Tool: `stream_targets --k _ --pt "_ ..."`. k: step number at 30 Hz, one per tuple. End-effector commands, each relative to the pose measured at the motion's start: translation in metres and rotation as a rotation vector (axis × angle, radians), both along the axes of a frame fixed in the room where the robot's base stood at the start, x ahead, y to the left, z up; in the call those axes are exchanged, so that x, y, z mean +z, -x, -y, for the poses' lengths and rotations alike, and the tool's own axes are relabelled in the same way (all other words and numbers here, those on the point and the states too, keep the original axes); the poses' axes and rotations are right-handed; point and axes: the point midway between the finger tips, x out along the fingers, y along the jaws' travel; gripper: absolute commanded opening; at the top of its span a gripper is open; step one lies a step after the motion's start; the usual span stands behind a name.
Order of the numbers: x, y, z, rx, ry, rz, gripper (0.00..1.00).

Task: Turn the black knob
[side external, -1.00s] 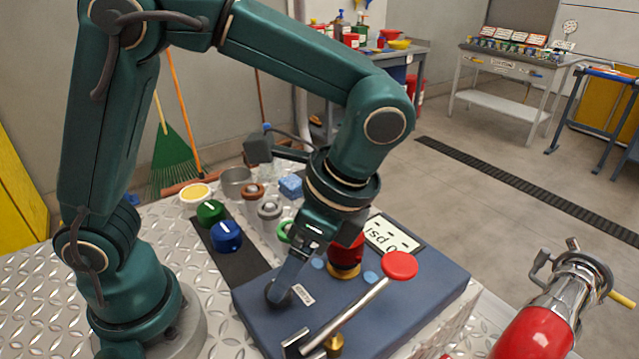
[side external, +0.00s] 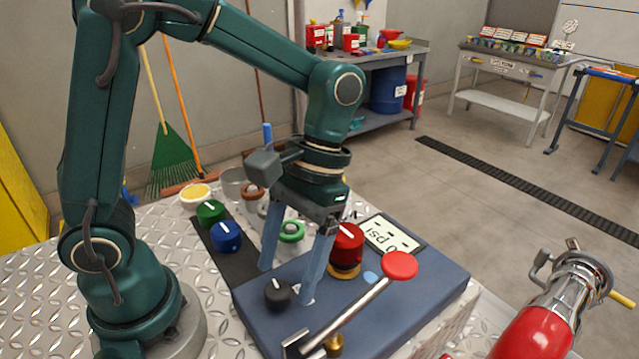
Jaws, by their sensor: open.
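The black knob (side external: 278,293) sits on the left part of the blue panel box (side external: 385,333), with a light mark on its top. My gripper (side external: 284,287) is open and empty. Its two long blue fingers point down, one tip behind and left of the knob, the other to its right. From this view I cannot tell whether a finger touches the knob or how high the tips are above the panel. The right finger partly hides the small white label beside the knob.
A red knob (side external: 347,245) stands right of my fingers, near the 0 psi display (side external: 391,236). A lever with a red end (side external: 400,265) crosses the panel front. Blue (side external: 226,238) and green (side external: 210,213) knobs sit on a dark strip to the left.

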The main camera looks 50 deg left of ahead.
Motion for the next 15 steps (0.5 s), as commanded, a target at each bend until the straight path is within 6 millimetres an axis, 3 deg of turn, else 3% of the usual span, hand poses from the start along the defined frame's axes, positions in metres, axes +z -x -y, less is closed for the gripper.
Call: stream_targets --k 3,5,9,15 --pt "0.002 -0.006 -0.014 0.279 0.014 -0.018 0.76" --pt "0.004 -0.008 -0.020 0.352 0.024 -0.022 0.76" --pt "0.004 -0.012 -0.031 0.417 0.030 -0.018 0.76" --pt "-0.009 -0.007 -0.029 0.422 0.029 -0.021 0.76"
